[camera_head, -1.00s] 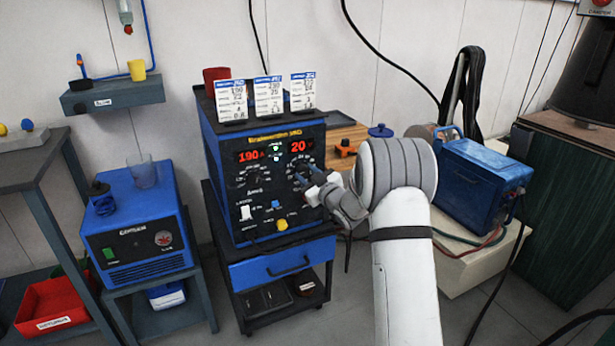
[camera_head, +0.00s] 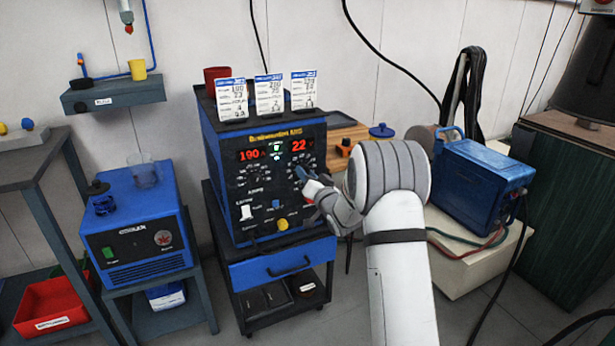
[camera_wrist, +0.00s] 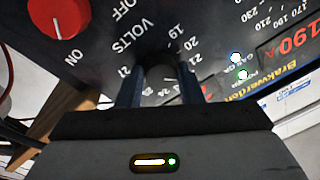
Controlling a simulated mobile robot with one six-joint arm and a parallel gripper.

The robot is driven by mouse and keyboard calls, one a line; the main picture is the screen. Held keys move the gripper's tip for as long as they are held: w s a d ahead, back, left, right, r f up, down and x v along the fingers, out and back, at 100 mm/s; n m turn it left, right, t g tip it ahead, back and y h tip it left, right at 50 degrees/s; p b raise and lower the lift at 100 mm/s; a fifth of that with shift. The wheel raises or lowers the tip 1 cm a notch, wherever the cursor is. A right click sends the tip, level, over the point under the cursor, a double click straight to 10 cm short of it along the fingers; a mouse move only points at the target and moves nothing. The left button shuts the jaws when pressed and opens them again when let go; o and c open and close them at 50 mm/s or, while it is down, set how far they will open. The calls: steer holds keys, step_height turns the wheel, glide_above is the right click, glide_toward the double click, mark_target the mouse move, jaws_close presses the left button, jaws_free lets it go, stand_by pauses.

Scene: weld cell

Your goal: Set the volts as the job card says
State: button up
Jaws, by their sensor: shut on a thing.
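The welder (camera_head: 230,190) stands on a cart, with a red amps display (camera_head: 249,155) reading 190 and a red volts display (camera_head: 303,152) reading 22. Three white job cards (camera_head: 232,100), (camera_head: 269,97), (camera_head: 304,91) stand on its top; their small figures are blurred. My gripper (camera_head: 303,176) is at the right dial of the front panel. In the wrist view my gripper (camera_wrist: 158,92) is shut on the dark volts knob (camera_wrist: 160,72), with the VOLTS label and scale numbers around it. The jaws hide part of the scale.
A red ON/OFF switch (camera_wrist: 60,15) is close to the knob in the wrist view. A yellow knob (camera_head: 282,224) and a white switch (camera_head: 246,212) sit lower on the panel. A blue cooler (camera_head: 135,225) stands at left, a blue case (camera_head: 485,180) at right.

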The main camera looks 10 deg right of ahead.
steer(key=shift+s+a+f+m+h, duration=0.1)
steer(key=shift+m+h, duration=0.3)
steer(key=shift+m, duration=1.95)
steer(key=shift+a+m+h, duration=0.1)
steer(key=shift+m+h, duration=0.3)
steer(key=shift+m, duration=1.95)
steer(key=o, duration=1)
steer(key=p+v, duration=0.1)
steer(key=v, duration=0.6)
steer(key=shift+s+d, duration=0.1)
steer(key=shift+s, duration=0.3)
